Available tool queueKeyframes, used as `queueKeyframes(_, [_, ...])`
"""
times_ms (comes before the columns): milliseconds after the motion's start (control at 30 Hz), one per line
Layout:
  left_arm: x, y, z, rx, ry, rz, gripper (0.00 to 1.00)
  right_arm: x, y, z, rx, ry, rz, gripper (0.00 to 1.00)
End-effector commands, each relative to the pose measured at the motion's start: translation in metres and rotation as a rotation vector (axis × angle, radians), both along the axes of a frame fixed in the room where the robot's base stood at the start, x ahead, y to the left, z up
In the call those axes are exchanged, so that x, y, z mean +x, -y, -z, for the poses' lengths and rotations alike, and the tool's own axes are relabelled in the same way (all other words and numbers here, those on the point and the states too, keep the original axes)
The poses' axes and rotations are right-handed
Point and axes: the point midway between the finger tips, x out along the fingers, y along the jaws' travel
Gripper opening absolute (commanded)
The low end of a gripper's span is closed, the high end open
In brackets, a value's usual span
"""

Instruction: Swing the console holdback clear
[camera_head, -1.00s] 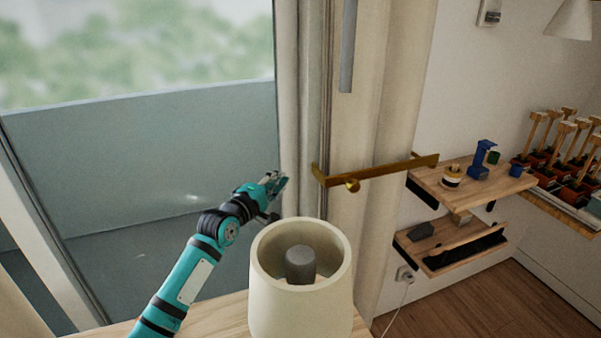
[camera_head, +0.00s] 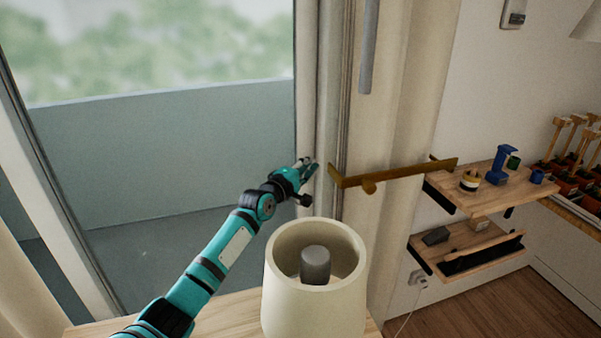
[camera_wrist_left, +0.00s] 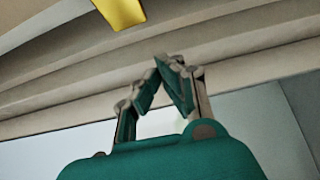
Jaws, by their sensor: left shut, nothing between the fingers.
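The holdback is a brass bar (camera_head: 405,172) in the head view, running across the cream curtain from an upturned left end to the wall beside the upper shelf, with a round knob under it. My left gripper (camera_head: 308,164) is left of the bar's left end, in front of the curtain's edge, apart from the bar. In the left wrist view my left gripper (camera_wrist_left: 162,62) is shut and empty, its fingertips together. A brass piece of the holdback (camera_wrist_left: 121,10) shows at the top of that view, beyond the fingertips. My right gripper is not in view.
A cream pot-shaped object (camera_head: 312,290) with a grey cylinder inside stands on a wooden top (camera_head: 225,318) right of my left arm. Wooden shelves (camera_head: 480,195) with small items are on the right wall. A large window (camera_head: 170,160) is at left.

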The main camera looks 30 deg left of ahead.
Motion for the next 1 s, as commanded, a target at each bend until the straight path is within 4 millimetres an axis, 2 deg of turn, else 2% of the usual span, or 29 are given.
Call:
queueKeyframes(200, [0.026,0.002,-0.001,0.001,0.000,-0.001,0.00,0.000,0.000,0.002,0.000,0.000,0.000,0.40])
queueKeyframes(300, [0.014,0.014,-0.003,-0.003,-0.002,0.003,0.00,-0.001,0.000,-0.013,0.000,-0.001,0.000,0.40])
queueKeyframes(500, [0.002,0.028,-0.002,-0.001,-0.001,0.002,0.00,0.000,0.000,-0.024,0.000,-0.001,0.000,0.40])
queueKeyframes(1000, [-0.004,0.033,-0.001,-0.001,-0.001,0.001,0.00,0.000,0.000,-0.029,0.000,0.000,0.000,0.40])
